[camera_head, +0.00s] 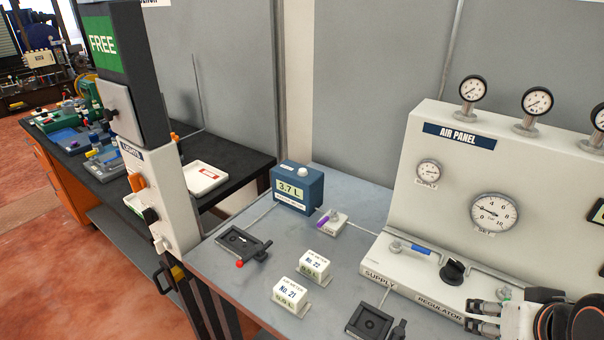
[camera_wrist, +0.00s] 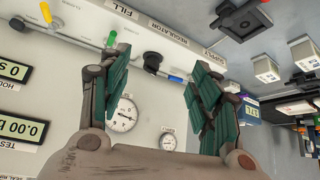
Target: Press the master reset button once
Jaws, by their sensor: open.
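A blue box (camera_head: 298,188) with a display reading 3.7 L stands at the back of the grey bench in the head view. A pale round button (camera_head: 302,170) sits on its top; I cannot read a reset label. The box also shows small and upside down at the right of the wrist view (camera_wrist: 251,110). My gripper (camera_head: 476,318) is at the lower right of the head view, in front of the air panel and well right of the box. In the wrist view my gripper (camera_wrist: 160,72) has its green-padded fingers wide apart, with nothing between them.
The air panel (camera_head: 500,160) with gauges and a black regulator knob (camera_head: 453,271) stands close to my gripper. Two white air meters (camera_head: 316,265), a purple-lever valve (camera_head: 333,222) and dark fixtures (camera_head: 243,243) occupy the bench. A grey post (camera_head: 120,75) with a FREE sign stands left.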

